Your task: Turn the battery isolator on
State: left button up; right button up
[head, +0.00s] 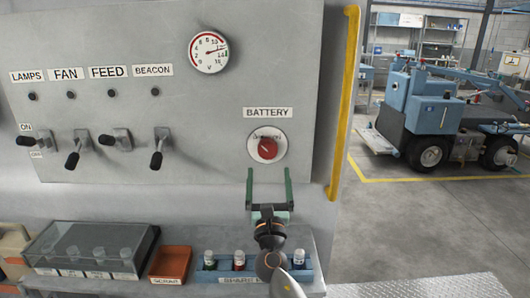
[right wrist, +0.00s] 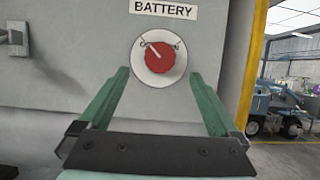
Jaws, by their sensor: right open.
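The battery isolator is a red round knob (head: 267,149) on a pale round plate, on the grey panel under the label BATTERY (head: 268,112). In the right wrist view the knob (right wrist: 160,57) shows a pale pointer line slanting to the upper left, with small marks at the plate's upper left and upper right. My right gripper (head: 269,174) is open and empty, just below the knob in the head view. In the right wrist view its green fingers (right wrist: 171,75) stand apart on either side of the plate, not touching the knob. My left gripper is not in view.
Several toggle switches (head: 116,138) and a round gauge (head: 208,52) sit on the panel. A shelf below holds a clear-lidded box (head: 90,247), an orange tray (head: 170,263) and a blue spares rack (head: 225,275). A yellow rail (head: 343,100) edges the panel at right.

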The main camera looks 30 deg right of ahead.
aim_at(268, 154)
jog(key=x, duration=0.8)
jog(key=shift+f, duration=0.1)
jog(key=c, duration=1.4)
